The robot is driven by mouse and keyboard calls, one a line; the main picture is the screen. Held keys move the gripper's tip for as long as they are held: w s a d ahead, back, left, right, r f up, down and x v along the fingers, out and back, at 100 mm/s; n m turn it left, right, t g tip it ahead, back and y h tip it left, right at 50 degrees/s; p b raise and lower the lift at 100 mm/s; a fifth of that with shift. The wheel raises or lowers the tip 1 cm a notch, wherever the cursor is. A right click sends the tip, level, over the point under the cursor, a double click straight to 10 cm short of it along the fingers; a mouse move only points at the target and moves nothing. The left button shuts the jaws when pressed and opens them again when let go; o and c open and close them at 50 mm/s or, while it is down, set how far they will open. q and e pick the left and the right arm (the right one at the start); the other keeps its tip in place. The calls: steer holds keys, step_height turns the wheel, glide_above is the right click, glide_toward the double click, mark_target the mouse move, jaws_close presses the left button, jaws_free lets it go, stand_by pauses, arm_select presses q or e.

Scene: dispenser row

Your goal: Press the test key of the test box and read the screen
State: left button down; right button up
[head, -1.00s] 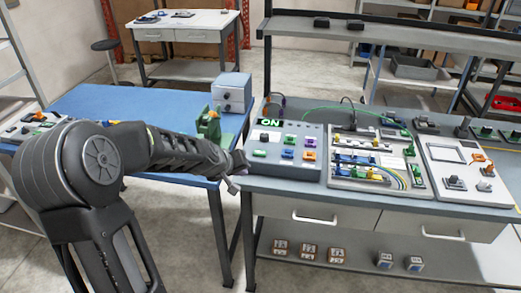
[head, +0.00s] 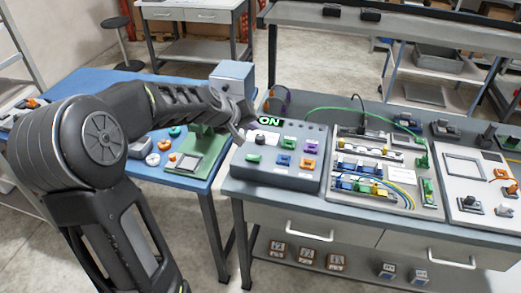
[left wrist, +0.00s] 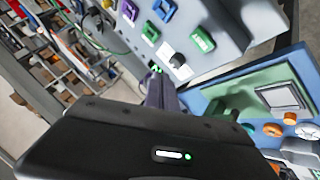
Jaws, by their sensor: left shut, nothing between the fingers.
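The grey test box (head: 275,172) stands at the left end of the workbench. Its screen (head: 269,122) reads "ON" in green and is partly covered by my gripper. My left gripper (head: 243,132) is shut and empty at the box's upper left edge, by the screen. In the left wrist view its fingers (left wrist: 160,94) point toward the box panel (left wrist: 225,20); contact cannot be told.
A wiring board (head: 375,195) with coloured parts lies right of the box, then a pale panel (head: 468,190). A blue table (head: 180,183) with a green fixture (head: 200,150) is at the left. A grey-blue cabinet (head: 232,75) stands behind my gripper.

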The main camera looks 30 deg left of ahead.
mark_target(251, 159)
arm_select(q)
steer(key=f+b, duration=0.2)
steer(key=f, duration=0.1)
steer(key=f+b, duration=0.2)
steer(key=b, duration=0.1)
steer(key=f+b, duration=0.3)
steer(key=shift+s+f, duration=0.3)
steer(key=shift+f, duration=0.05)
arm_select(e)
step_height(251, 159, down, 7)
steer(key=shift+a, duration=0.35)
steer(key=shift+w, duration=0.1)
stand_by(1.3)
arm_select(q)
steer(key=shift+f+b, duration=0.4)
steer(key=shift+b, duration=0.05)
arm_select(e)
steer(key=shift+f, duration=0.5)
